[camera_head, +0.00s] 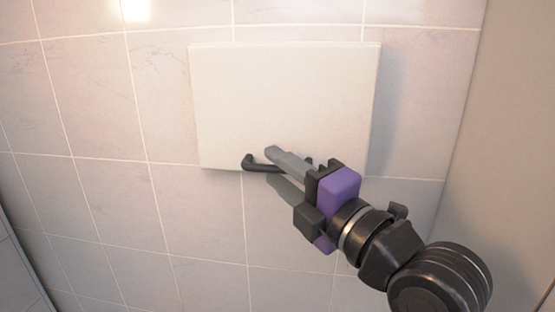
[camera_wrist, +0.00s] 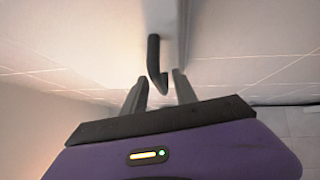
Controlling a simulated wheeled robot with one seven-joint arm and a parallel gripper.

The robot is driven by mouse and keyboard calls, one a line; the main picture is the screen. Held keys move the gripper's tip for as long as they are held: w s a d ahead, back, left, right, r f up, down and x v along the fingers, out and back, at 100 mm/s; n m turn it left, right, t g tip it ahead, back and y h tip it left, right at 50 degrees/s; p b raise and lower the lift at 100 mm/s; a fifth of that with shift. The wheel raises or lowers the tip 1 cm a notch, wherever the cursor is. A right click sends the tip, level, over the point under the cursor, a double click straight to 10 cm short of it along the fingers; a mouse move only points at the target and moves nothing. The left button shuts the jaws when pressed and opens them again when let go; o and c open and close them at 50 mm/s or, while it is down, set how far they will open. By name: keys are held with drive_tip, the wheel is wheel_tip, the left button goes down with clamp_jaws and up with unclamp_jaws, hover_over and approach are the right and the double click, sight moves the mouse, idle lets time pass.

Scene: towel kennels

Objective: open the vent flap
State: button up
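The vent flap (camera_head: 285,95) is a plain white rectangular panel on the tiled wall, and it looks closed. A black bar handle (camera_head: 249,162) sits at its lower edge. My gripper (camera_head: 270,168) is at the handle, with its grey fingers apart, one above and one below the bar in the head view. The right part of the handle is hidden behind my fingers in the head view. I cannot tell whether a finger touches the bar.
The wall (camera_head: 100,200) is covered in pale tiles. A plain side wall (camera_head: 510,150) stands at the right, close to my arm. The wall area to the left of and below the flap is clear.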

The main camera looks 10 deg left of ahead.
drive_tip(key=shift+w+a, duration=0.25)
drive_tip(key=shift+a, duration=0.05)
clamp_jaws()
idle(1.3)
